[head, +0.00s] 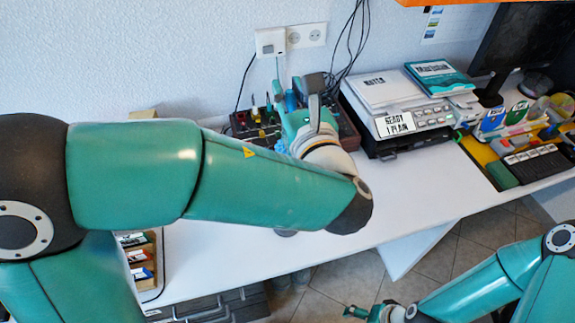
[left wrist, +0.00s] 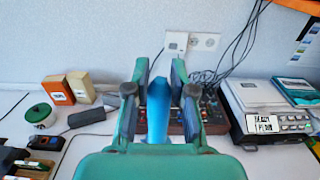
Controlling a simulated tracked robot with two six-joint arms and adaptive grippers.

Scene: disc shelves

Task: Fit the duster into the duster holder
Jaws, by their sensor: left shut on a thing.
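My left gripper (head: 300,95) is at the back of the table, in front of the wall. It is shut on the blue duster (left wrist: 158,110), which stands between its fingers in the left wrist view. A bit of blue also shows between the fingers in the head view. A dark rack with several tools (head: 243,122) lies behind and below the gripper; I cannot make out which part is the duster holder, as my arm and gripper hide much of that area. My right gripper (head: 366,312) is low at the bottom, away from the table; its fingers are too small to read.
A printer-like machine (head: 395,105) stands right of the rack. Farther right are a yellow organizer (head: 485,155) and a monitor (head: 530,35). Cables hang behind the gripper. Boxes (left wrist: 58,90) and a round green container (left wrist: 38,113) stand left. The table's front middle (head: 400,190) is clear.

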